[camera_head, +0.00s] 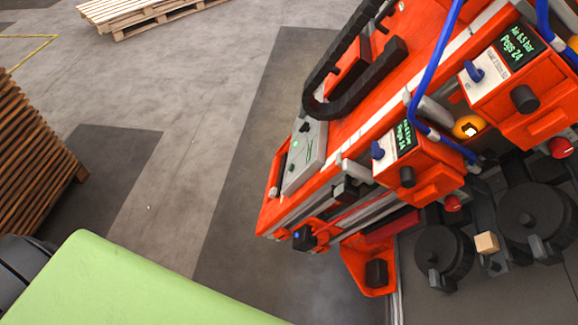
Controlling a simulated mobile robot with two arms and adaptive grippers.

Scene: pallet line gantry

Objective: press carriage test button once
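An orange gantry machine (440,60) fills the right side of the view, tilted in the picture. A grey box (305,160) with small green marks and dark knobs sits on its left end. A small black box with a blue-lit spot (298,236) is at its lower left end. Red round knobs show on the lower side, one nearer (452,203) and one at the right edge (561,147). I cannot tell which of these is the carriage test button; no label for it is readable. Neither of my grippers is in view.
Two orange units carry dark displays reading "Pegs 24" (405,137) (520,45). Blue hoses (418,85) and a black cable chain (310,85) run along the gantry. Stacked wooden pallets (35,160) stand left, another pallet (140,12) behind. The grey floor between is clear.

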